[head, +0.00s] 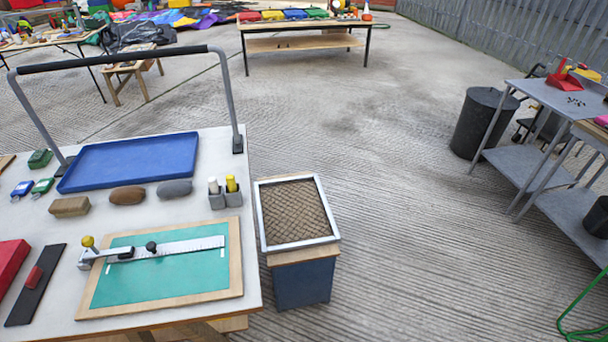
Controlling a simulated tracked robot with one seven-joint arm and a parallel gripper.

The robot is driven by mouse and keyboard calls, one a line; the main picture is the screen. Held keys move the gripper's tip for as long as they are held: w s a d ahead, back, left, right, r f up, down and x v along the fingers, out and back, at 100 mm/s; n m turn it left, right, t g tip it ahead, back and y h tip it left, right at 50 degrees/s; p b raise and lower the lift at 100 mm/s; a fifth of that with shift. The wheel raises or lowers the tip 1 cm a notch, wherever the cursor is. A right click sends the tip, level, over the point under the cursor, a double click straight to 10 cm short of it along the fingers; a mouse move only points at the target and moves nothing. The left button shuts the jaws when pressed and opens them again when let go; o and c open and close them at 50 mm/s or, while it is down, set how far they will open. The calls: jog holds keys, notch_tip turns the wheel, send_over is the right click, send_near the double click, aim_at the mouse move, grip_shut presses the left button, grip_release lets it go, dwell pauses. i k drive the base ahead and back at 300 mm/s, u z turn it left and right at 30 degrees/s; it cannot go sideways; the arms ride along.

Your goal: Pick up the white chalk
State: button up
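A small white stick, likely the white chalk (213,186), stands upright in a grey two-part holder (225,199) at the right side of the near white table. A yellow stick (231,184) stands beside it in the other compartment. The lower part of the white stick is hidden in the holder. My gripper is not in view.
The near table (60,222) also bears a blue tray (135,160), a green cutting board (165,268) and several small blocks. A grey metal handle rail arches over its back. A bin with a woven top (295,213) stands right of it. Ridged concrete floor (400,230) is clear beyond.

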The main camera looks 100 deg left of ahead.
aim_at(212, 181)
jog(key=z, duration=0.25)
jog(key=i, duration=0.7)
jog(key=u, duration=4.05)
jog(key=i, duration=1.05)
jog(key=z, duration=0.05)
jog(key=k, duration=0.45)
